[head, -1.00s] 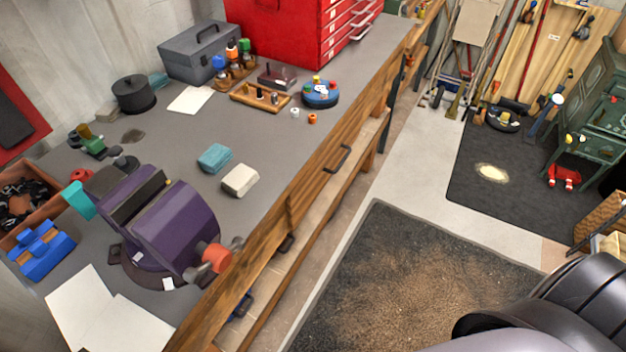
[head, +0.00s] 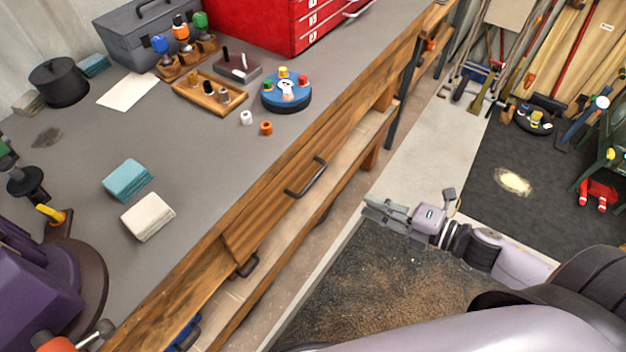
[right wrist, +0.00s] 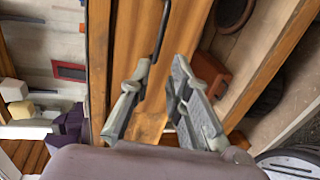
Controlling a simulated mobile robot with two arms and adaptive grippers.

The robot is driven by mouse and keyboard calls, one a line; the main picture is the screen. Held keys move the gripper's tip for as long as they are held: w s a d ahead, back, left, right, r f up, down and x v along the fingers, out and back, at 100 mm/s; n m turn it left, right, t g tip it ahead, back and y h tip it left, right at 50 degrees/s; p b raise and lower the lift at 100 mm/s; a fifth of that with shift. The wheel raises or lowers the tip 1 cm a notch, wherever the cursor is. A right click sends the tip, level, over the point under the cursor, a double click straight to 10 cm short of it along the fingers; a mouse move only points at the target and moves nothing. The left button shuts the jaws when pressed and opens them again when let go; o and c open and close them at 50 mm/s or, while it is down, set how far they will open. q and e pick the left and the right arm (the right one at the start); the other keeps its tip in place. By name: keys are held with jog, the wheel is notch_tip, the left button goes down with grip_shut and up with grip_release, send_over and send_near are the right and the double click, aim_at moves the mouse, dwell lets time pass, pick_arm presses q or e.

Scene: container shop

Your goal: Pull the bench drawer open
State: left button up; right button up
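The bench drawer (head: 262,212) is a long wooden front under the grey bench top, with a dark bar handle (head: 306,178). It looks shut, its front in line with the bench edge. My right gripper (head: 372,209) is out over the floor, to the right of the handle and apart from it. In the right wrist view its two fingers (right wrist: 162,68) are spread with nothing between them, and the dark handle (right wrist: 161,32) shows beyond the fingertips against the wood. My left gripper is in neither view.
On the bench top (head: 200,185) are a purple vise (head: 35,290), a teal block (head: 128,180), a white block (head: 148,217), a wooden tool holder (head: 210,97) and a red tool chest (head: 262,22). The floor beside the bench (head: 345,290) is clear.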

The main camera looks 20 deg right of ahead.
aim_at(313, 178)
jog(key=p+x, duration=0.2)
jog(key=x, duration=1.4)
jog(key=shift+w, duration=0.4)
jog(key=shift+a+f, duration=0.1)
jog(key=shift+c, duration=0.3)
grip_shut()
